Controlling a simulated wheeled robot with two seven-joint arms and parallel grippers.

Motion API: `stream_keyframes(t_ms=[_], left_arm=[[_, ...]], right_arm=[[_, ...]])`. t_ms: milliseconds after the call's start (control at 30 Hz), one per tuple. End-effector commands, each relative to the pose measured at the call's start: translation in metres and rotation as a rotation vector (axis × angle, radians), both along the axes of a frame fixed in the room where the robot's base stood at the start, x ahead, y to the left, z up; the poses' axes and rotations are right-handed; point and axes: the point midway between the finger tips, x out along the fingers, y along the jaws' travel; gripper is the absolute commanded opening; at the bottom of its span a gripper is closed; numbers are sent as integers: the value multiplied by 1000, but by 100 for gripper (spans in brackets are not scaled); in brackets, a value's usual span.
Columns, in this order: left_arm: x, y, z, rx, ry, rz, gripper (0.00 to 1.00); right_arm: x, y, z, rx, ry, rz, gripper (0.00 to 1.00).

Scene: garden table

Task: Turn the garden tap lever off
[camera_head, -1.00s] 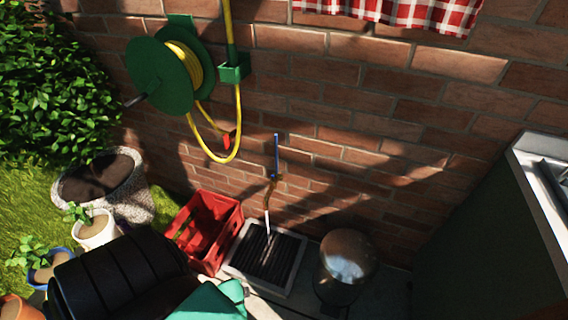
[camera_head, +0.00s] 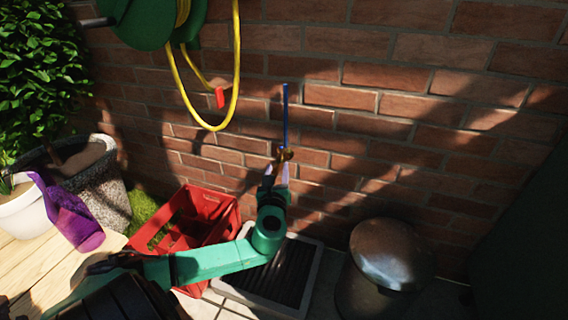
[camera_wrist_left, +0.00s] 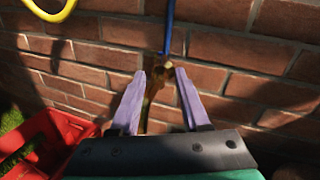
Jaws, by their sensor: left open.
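The brass garden tap (camera_head: 285,153) is on the brick wall, with its blue lever (camera_head: 286,112) pointing straight up. In the left wrist view the tap (camera_wrist_left: 157,82) and the lower part of the lever (camera_wrist_left: 168,30) also show. My left gripper (camera_head: 277,172) is just in front of and below the tap. Its pale purple fingers (camera_wrist_left: 160,88) are apart, with the tap body showing between them and the lever above the fingertips. I cannot tell whether a finger touches the tap. My arm hides the space under the spout. My right gripper is not in view.
A red crate (camera_head: 227,217) and a drain grate (camera_head: 312,279) are below the tap. A rounded metal bin (camera_head: 387,255) stands to the right. A yellow hose (camera_head: 237,60) hangs at upper left. A wooden table (camera_head: 30,265) with a purple object (camera_head: 75,222) is at lower left.

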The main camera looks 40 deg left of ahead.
Motion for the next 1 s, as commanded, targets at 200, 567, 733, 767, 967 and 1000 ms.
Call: stream_keyframes(t_ms=[200, 567, 733, 767, 967, 1000], left_arm=[[46, 33, -4, -1, -4, 3, 46], [67, 47, -1, -3, 2, -1, 46], [66, 47, -1, -3, 1, -1, 12], [66, 47, -1, -3, 1, -1, 0], [66, 47, -2, -3, 1, 0, 0], [66, 47, -2, -4, 2, 0, 0]], right_arm=[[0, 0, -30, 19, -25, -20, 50], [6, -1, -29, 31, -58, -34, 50], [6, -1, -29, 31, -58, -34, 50], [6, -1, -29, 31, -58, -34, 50], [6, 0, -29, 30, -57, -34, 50], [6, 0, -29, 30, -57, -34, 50]])
